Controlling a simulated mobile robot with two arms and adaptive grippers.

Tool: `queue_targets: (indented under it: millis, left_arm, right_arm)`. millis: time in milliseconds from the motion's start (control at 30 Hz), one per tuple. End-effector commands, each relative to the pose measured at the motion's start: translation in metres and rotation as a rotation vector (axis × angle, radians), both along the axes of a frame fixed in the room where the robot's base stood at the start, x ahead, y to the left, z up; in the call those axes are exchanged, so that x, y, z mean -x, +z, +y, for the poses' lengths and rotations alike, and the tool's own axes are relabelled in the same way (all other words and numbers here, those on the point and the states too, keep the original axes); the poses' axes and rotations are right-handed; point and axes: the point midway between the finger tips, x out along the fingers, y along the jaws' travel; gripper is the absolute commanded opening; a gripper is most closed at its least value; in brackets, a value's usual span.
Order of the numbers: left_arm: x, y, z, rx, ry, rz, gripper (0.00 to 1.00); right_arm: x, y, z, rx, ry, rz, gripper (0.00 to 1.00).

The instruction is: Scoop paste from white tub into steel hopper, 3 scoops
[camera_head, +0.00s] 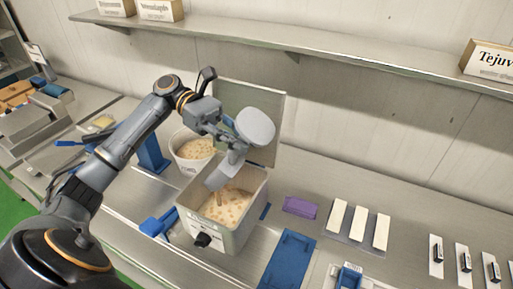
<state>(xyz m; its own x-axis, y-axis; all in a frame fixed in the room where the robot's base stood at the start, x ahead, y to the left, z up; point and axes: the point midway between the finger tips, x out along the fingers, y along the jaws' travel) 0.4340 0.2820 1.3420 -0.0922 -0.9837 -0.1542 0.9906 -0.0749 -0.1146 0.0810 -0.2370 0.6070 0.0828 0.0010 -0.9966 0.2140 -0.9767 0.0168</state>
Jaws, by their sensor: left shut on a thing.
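The steel hopper (243,226) stands at the middle of the bench with its lid (262,98) raised behind it. Pale, lumpy paste (228,208) lies inside it. The white tub (183,164) stands just behind and to the left, also holding lumpy paste (194,149). My left gripper (232,158) is above the hopper's back part, shut on a grey scoop (222,176). The scoop tilts down toward the hopper opening, with a small brownish streak below it. The gripper's fingers and part of the scoop are hard to tell apart. My right gripper is not in view.
A blue stand (152,152) is left of the tub, and a blue-handled tool (158,222) lies left of the hopper. A purple block (300,207), a blue tray (290,262) and white bars (359,224) lie to the right. A shelf (330,58) runs above the bench.

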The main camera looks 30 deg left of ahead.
Motion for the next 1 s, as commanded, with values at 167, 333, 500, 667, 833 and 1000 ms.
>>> queue_targets:
  millis: [167,333,500,667,833,1000]
  left_arm:
    - [0.002,0.009,0.022,0.139,0.001,-0.014,0.0]
    - [0.004,0.018,0.041,0.27,0.0,-0.03,0.0]
    - [0.007,0.027,0.062,0.4,0.001,-0.046,0.0]
    - [0.009,0.035,0.08,0.516,0.002,-0.06,0.0]
    - [0.011,0.042,0.094,0.608,0.0,-0.072,0.0]
    - [0.012,0.045,0.101,0.655,-0.001,-0.076,0.0]
  right_arm:
    - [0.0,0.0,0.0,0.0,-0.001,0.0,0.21]
    - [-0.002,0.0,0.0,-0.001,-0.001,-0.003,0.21]
    - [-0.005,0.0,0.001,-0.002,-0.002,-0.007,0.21]
    - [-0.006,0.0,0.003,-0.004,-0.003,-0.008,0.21]
    - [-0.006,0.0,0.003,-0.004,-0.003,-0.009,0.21]
    - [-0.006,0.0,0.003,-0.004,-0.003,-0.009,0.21]
